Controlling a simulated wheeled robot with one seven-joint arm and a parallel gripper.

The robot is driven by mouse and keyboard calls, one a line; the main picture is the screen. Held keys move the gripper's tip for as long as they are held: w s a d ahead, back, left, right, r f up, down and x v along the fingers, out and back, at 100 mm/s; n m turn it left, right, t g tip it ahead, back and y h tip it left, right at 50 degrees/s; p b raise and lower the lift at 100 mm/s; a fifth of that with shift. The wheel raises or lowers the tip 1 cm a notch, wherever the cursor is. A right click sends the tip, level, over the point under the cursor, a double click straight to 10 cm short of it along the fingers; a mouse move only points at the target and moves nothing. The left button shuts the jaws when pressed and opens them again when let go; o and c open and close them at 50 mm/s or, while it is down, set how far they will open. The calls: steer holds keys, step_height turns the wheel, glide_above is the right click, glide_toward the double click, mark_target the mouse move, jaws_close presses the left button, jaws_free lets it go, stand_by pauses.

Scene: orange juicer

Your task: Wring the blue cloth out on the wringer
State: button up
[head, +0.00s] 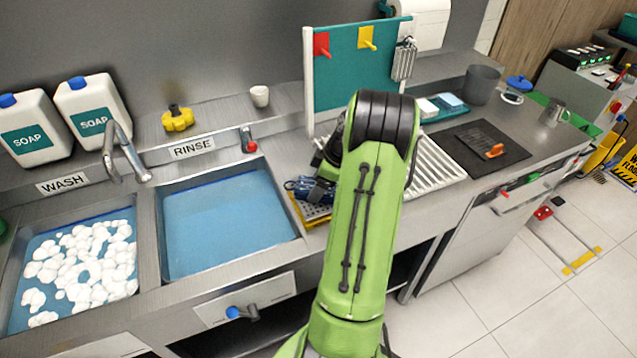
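A dark blue bundle (298,184), which looks like the blue cloth, is at the right edge of the rinse sink. It is over a yellow-edged perforated grey piece (316,211), which seems to be the wringer and is partly covered by my arm. My gripper (317,190) is at the right side of the bundle, close to it or touching it. The fingers are small, dark and mostly hidden, so I cannot tell whether they are closed on the cloth.
The rinse sink (225,222) holds blue water; the wash sink (20,312) holds foam. A teal board (350,70) with red and yellow hooks stands behind my arm. A white ribbed drainer (437,165) and a dark mat (470,140) lie to the right. Soap bottles (92,112) stand back left.

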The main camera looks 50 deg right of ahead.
steer(key=shift+f+b, duration=0.45)
steer(key=shift+f, duration=0.15)
stand_by(0.7)
steer(key=shift+r+p, duration=2.55)
steer(key=shift+r, duration=1.05)
steer(key=shift+f, duration=0.1)
